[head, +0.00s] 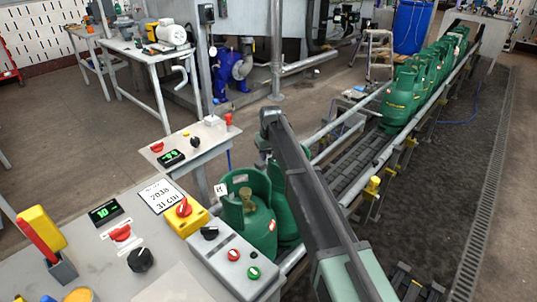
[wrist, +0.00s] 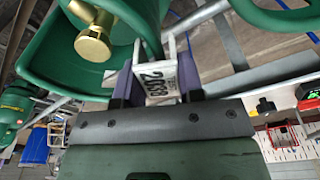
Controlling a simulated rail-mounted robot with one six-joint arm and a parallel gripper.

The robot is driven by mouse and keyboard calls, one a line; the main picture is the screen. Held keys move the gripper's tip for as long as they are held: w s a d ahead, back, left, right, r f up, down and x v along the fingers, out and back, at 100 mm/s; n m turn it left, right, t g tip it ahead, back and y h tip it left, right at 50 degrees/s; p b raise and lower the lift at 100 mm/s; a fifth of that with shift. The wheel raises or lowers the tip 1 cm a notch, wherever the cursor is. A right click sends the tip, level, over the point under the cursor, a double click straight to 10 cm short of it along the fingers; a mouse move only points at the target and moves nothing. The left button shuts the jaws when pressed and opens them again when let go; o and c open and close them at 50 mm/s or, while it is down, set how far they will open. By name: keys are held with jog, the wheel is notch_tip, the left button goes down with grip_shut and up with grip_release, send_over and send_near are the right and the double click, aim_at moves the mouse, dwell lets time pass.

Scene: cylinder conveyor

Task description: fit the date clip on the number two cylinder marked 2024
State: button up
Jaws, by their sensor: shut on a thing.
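In the wrist view my gripper (wrist: 155,88) is shut on a white date clip (wrist: 156,78) whose printed number looks like 2038, not 2024. The clip sits beside the green collar of a cylinder (wrist: 45,55) with a brass valve; whether they touch I cannot tell. Another green cylinder part (wrist: 285,18) shows at the upper right. In the head view a green cylinder (head: 262,228) with a brass valve stands upright at the front of the conveyor. A second green cylinder (head: 281,205) is close behind it, partly hidden by my arm. My fingertips are hidden there. I read no 2024 mark.
A grey control bench (head: 90,255) with knobs, displays and a sign (head: 160,195) lies at the front left. Several more green cylinders (head: 400,98) queue at the far end of the conveyor (head: 350,160). A conveyor rail (head: 345,125) runs alongside.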

aim_at(270, 155)
jog(key=shift+f+b, duration=1.05)
jog(key=shift+f, duration=0.1)
jog(key=o, duration=1)
jog(key=shift+r, duration=0.1)
jog(key=r+p, duration=0.7)
jog(key=s+r+p, duration=0.1)
jog(key=r+p, duration=0.3)
jog(key=shift+s+d, duration=0.1)
jog(key=shift+d, duration=0.2)
jog(key=shift+f, duration=0.1)
jog(key=s+d+m, duration=0.1)
jog(key=s+d, duration=0.6)
jog(key=s, duration=0.5)
jog(key=s+d+m, duration=0.2)
jog(key=s+d, duration=0.6)
jog(key=s, duration=0.3)
jog(key=s+d+m+g, duration=0.1)
jog(key=s+d+m, duration=0.1)
jog(key=s+d, duration=0.6)
jog(key=shift+s+d+f+h, duration=0.1)
jog(key=shift+s+h, duration=0.05)
jog(key=shift+s, duration=1)
jog(key=shift+s+f+h, duration=0.1)
jog(key=shift+s+h, duration=0.05)
jog(key=shift+s, duration=1)
